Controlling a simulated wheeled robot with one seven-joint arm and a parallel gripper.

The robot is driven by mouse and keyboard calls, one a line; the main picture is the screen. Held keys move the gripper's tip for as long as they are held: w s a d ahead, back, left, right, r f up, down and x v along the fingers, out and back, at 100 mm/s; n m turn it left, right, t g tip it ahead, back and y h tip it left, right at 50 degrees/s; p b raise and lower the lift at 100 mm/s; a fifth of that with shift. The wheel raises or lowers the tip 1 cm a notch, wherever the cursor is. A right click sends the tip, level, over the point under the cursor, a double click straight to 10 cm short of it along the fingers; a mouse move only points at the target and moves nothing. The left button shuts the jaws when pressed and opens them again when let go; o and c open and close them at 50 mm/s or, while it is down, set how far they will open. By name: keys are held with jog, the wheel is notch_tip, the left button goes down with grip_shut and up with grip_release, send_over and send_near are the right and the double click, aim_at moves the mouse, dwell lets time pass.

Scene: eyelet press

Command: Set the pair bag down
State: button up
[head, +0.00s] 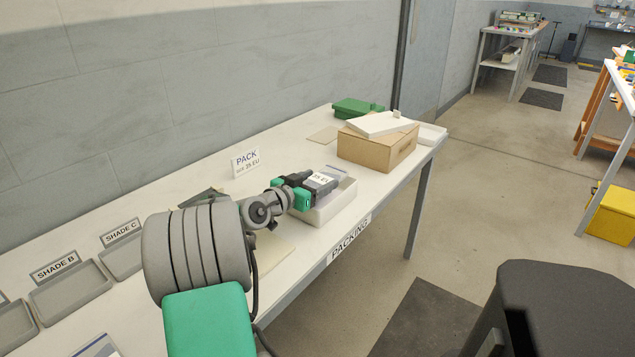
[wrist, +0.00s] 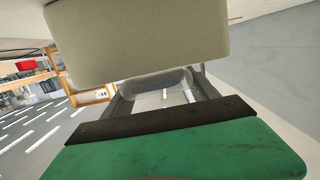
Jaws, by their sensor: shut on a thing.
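The pair bag (head: 321,181) is dark grey with a white label reading "25 EU". My gripper (head: 303,190) has dark and green parts and is shut on the bag's near end. The bag is over or partly within an open white box (head: 342,207) on the packing table. I cannot tell whether it touches the box floor. In the wrist view, a green part of my gripper with a dark edge fills the bottom, and a plain beige block fills the top; I cannot tell what that block is.
The white table (head: 290,140) has a "PACK size 25 EU" card (head: 246,161) at the back. A brown carton (head: 370,150) with a white lid (head: 382,124) and green boxes (head: 356,107) stand at the far end. Grey shade trays (head: 70,290) lie at left.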

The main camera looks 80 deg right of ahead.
jog(key=shift+f+b, duration=0.35)
jog(key=shift+b, duration=0.1)
jog(key=shift+f+b, duration=0.25)
jog(key=shift+b, duration=0.1)
jog(key=o, duration=1.5)
jog(key=shift+a+f, duration=0.1)
jog(key=shift+f, duration=0.05)
jog(key=shift+r+p, duration=0.2)
jog(key=shift+p, duration=0.2)
jog(key=shift+r+p, duration=0.6)
jog(key=shift+p, duration=0.1)
jog(key=v, duration=1.2)
